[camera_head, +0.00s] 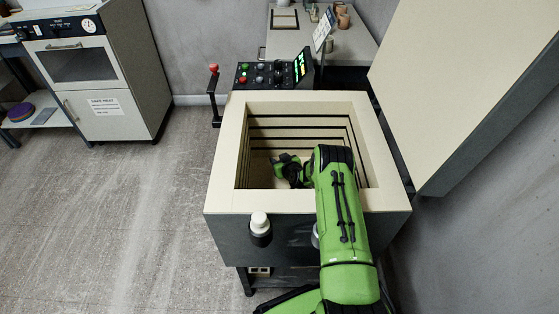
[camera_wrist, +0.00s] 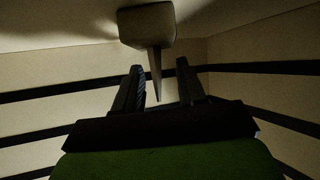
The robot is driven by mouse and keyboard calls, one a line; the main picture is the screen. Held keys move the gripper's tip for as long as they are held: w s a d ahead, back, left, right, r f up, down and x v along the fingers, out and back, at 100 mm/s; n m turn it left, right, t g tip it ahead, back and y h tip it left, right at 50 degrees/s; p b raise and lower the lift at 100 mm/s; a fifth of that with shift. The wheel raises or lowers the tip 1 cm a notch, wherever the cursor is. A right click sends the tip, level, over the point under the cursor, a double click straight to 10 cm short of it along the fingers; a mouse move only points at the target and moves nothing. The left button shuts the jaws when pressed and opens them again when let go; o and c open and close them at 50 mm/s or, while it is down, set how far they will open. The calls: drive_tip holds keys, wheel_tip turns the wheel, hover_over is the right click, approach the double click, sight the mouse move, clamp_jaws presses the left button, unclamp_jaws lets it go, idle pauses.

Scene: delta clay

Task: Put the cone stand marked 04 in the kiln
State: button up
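The kiln (camera_head: 222,185) is a top-loading box with a pale rim, and it stands open. My arm reaches over its near rim and down into the chamber; in the head view, my fingertips cannot be made out. In the wrist view, my gripper (camera_wrist: 160,66) has its two dark fingers apart. A cone stand (camera_wrist: 147,25), a pale block with a thin pointed cone, is just beyond the fingertips. Its cone points down the picture into the gap between the fingers, and neither finger visibly grips it. No 04 marking is readable. The stand is not seen in the head view.
The kiln walls carry dark horizontal grooves. The kiln lid (camera_head: 470,85) is raised at the right. A control panel (camera_head: 268,74) is behind the kiln, and a white-capped dark cylinder (camera_head: 260,230) is on its near side. A cabinet oven (camera_head: 85,75) stands at left; the floor between is clear.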

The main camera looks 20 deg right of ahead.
drive_tip(key=shift+r, duration=0.1)
drive_tip(key=shift+s+r, duration=0.2)
drive_tip(key=shift+r, duration=0.05)
drive_tip(key=p+v, duration=0.3)
drive_tip(key=v, duration=0.3)
drive_tip(key=shift+s+r, duration=0.1)
drive_tip(key=shift+s, duration=0.05)
drive_tip(key=shift+s+r, duration=0.25)
drive_tip(key=a+r+n+g+y, duration=0.1)
drive_tip(key=a+r, duration=0.2)
drive_tip(key=r, duration=0.5)
drive_tip(key=a+r+n+g+y, duration=0.1)
drive_tip(key=a+r, duration=0.3)
drive_tip(key=r, duration=0.5)
drive_tip(key=s+a+r+g, duration=0.2)
drive_tip(key=s+a+r, duration=0.3)
drive_tip(key=s+r, duration=0.55)
drive_tip(key=s+a+r+m+g+h, duration=0.1)
drive_tip(key=s+r, duration=0.3)
drive_tip(key=s, duration=1)
drive_tip(key=s+a+r+m+g+h, duration=0.1)
drive_tip(key=s+r, duration=0.3)
drive_tip(key=s, duration=1)
drive_tip(key=shift+m+g, duration=0.3)
